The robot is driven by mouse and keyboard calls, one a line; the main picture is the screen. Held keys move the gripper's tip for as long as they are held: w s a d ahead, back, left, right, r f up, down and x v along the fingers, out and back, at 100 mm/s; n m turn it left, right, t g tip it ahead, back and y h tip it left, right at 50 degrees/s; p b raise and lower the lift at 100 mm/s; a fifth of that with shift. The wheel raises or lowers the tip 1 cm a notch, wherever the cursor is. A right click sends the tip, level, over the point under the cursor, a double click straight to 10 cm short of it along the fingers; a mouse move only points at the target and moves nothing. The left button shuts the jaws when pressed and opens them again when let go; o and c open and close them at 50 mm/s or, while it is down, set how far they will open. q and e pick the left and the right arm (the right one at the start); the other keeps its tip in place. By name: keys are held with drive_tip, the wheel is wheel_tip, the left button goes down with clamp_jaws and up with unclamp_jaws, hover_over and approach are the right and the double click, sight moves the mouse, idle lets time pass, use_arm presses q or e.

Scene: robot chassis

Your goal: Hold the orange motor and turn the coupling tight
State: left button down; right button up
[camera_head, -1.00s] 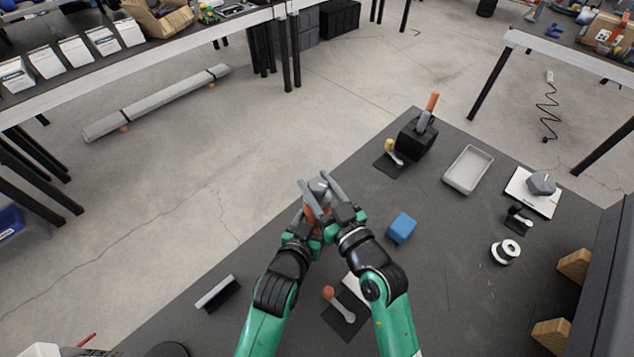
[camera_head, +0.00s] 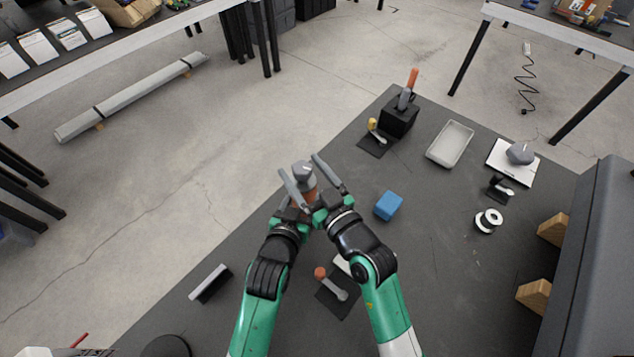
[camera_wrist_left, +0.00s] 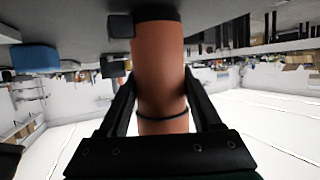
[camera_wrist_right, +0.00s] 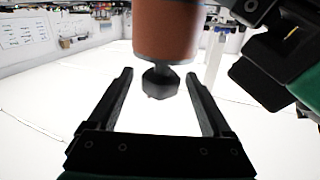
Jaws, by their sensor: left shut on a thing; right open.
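The orange motor (camera_head: 309,188) stands out from the grippers in the head view, with a grey coupling (camera_head: 303,172) at its end. My left gripper (camera_wrist_left: 160,84) is shut on the motor, whose orange body (camera_wrist_left: 160,60) fills the space between its fingers in the left wrist view. My right gripper (camera_head: 299,164) is open, its fingers spread on either side of the coupling. In the right wrist view the dark, faceted coupling (camera_wrist_right: 160,82) hangs below the motor (camera_wrist_right: 167,30), between the tips of the right gripper (camera_wrist_right: 159,76) and apart from both.
A blue block (camera_head: 388,205) lies right of the grippers. Beyond are a black holder (camera_head: 399,121) with an orange-handled tool and a grey tray (camera_head: 450,143). A grey part (camera_head: 520,153) sits on a white plate. An orange-knobbed lever (camera_head: 333,285) lies near my right arm.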

drive_tip(key=v, duration=1.1)
drive_tip(key=shift+d+f, duration=0.1)
